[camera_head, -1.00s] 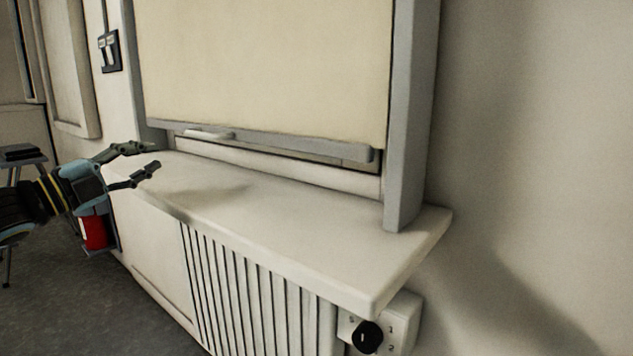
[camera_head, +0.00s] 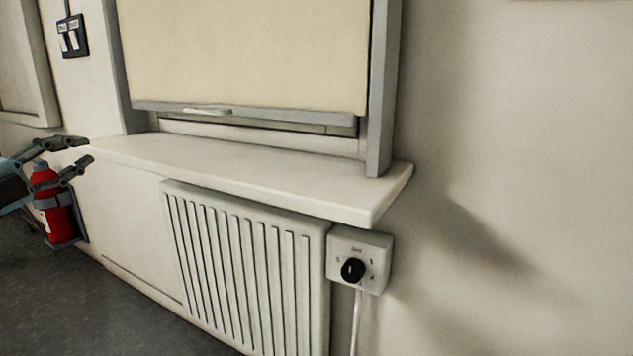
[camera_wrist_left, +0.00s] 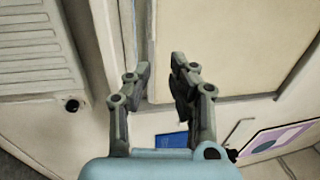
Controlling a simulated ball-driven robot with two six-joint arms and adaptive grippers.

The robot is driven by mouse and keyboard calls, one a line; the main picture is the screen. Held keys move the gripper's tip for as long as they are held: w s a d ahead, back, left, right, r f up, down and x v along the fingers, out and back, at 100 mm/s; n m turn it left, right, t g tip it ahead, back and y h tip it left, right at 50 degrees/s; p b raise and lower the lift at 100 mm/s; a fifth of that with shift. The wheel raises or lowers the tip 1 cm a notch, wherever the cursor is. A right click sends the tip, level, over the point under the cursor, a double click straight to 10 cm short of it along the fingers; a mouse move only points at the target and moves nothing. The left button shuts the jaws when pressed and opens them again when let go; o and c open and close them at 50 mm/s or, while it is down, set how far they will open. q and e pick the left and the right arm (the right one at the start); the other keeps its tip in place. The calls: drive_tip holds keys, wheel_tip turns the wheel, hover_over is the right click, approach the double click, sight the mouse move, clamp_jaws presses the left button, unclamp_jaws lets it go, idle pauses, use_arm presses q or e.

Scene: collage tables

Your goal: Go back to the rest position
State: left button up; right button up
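My left gripper (camera_head: 82,152) is at the left edge of the head view, in front of the left end of the white windowsill (camera_head: 250,178). Its fingers are apart with nothing between them. In the left wrist view the left gripper (camera_wrist_left: 160,66) also shows two separate, empty fingers. My right gripper is not in either view.
A red fire extinguisher (camera_head: 45,188) stands partly behind my left gripper. A ribbed radiator (camera_head: 240,265) and a control box with a black dial (camera_head: 352,270) are below the sill. A cream blind (camera_head: 245,50) covers the window. Grey floor (camera_head: 60,300) is clear at lower left.

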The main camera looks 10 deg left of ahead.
use_arm(q)
drive_tip(key=s+a+f+n+g+y, duration=0.1)
drive_tip(key=s+f+n+y, duration=0.25)
drive_tip(key=f, duration=0.85)
drive_tip(key=s+a+f+n+g+y, duration=0.1)
drive_tip(key=s+f+n+y, duration=0.3)
drive_tip(key=f, duration=0.9)
drive_tip(key=s+d+f+n+g+y, duration=0.1)
drive_tip(key=s+f+n+g, duration=0.15)
drive_tip(key=s+f, duration=0.45)
drive_tip(key=s+d+f+n+g, duration=0.2)
drive_tip(key=s+f+n, duration=0.15)
drive_tip(key=f, duration=0.65)
drive_tip(key=s+d+f+n+g+p, duration=0.1)
drive_tip(key=s+d+f+n+g, duration=0.2)
drive_tip(key=s+f, duration=0.6)
drive_tip(key=s+d+f+n+g, duration=0.25)
drive_tip(key=s+d+f, duration=0.45)
drive_tip(key=s, duration=0.4)
drive_tip(key=s+d+f+n+g, duration=0.1)
drive_tip(key=s+d+f+g, duration=0.1)
drive_tip(key=s, duration=0.6)
drive_tip(key=s+d+f+n+g, duration=0.2)
drive_tip(key=s+f+g, duration=0.1)
drive_tip(key=s, duration=0.6)
drive_tip(key=shift+s+f+g, duration=0.3)
drive_tip(key=shift+f+g, duration=0.05)
drive_tip(key=shift+g, duration=0.25)
drive_tip(key=shift+d, duration=0.1)
